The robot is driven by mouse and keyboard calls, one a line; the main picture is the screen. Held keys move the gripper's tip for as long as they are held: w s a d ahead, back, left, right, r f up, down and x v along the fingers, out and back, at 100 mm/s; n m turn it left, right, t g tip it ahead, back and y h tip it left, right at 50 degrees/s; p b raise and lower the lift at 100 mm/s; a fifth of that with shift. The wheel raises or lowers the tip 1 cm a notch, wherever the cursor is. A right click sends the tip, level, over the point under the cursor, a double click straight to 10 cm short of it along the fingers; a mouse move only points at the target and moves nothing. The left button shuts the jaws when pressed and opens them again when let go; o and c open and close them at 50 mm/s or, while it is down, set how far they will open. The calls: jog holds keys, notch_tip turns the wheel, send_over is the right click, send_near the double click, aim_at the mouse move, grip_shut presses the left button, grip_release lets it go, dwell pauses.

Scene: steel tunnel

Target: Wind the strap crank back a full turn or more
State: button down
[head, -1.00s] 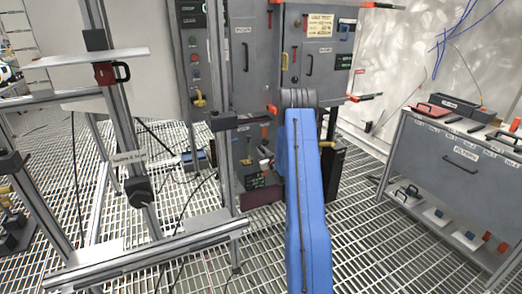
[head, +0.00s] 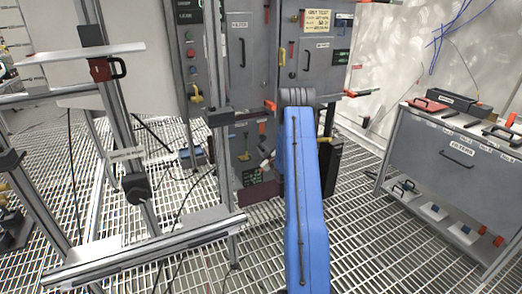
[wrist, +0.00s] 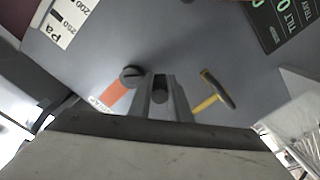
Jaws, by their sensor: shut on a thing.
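The strap crank (wrist: 117,94) shows in the wrist view as an orange piece beside a dark round slotted knob, on a grey panel. A partly hidden strap label (wrist: 98,103) lies at its lower left. My gripper (wrist: 160,92) is just right of the orange piece, its two fingers shut around a small dark round grip. How that grip joins the orange piece is hidden behind the fingers. In the head view my blue arm reaches the lower cabinet panel (head: 245,140) and hides much of the area around my gripper.
A yellow T-shaped handle (wrist: 213,92) stands on the panel close to the right of my fingers. A gauge (wrist: 65,20) and a dark display (wrist: 282,22) are above. A metal frame (head: 150,245) stands at left, a grey tool cart (head: 450,150) at right, with open grating between.

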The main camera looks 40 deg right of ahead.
jog(key=shift+f, duration=0.1)
jog(key=c, duration=1.9)
grip_release()
jog(key=v, duration=1.7)
jog(key=shift+s, duration=0.25)
